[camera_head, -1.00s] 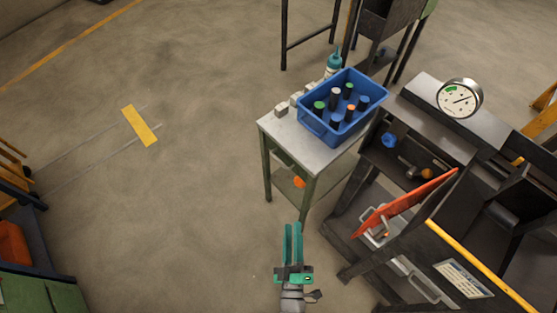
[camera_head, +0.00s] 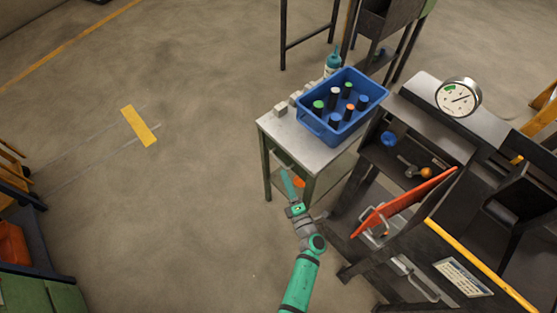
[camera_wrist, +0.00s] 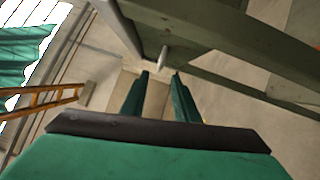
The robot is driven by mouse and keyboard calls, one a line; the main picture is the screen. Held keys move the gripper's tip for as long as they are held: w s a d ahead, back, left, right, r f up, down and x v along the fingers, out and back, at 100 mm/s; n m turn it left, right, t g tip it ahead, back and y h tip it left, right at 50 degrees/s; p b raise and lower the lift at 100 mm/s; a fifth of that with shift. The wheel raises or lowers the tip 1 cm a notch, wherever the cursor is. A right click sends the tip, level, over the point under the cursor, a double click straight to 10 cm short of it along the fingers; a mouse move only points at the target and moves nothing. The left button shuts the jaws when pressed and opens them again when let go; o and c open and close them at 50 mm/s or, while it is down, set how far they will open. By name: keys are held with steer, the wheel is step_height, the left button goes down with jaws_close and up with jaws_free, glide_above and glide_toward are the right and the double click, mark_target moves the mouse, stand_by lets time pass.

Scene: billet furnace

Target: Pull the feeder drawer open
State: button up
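My gripper (camera_head: 287,178) is just in front of the small metal-topped table, beside its near legs. In the wrist view my gripper (camera_wrist: 159,84) has its two green fingers apart with nothing seen between them. A small pale peg (camera_wrist: 164,56) shows ahead of the fingertips, by a grey-green beam; I cannot tell whether it is a handle. A low front with a silver bar handle (camera_head: 417,278) sits in the dark furnace at right. I cannot tell for sure that it is the feeder drawer. My gripper is well left of it.
The table (camera_head: 284,137) bears a blue bin (camera_head: 318,130) with several capped cylinders, a teal bottle (camera_head: 332,65) and grey blocks. An orange flap (camera_head: 408,203) with a handle juts from the furnace, below a dial gauge (camera_head: 459,98). Floor at left is open.

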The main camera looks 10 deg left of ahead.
mark_target(278, 160)
steer(key=x, duration=0.9)
steer(key=shift+s+a, duration=0.1)
jaws_close()
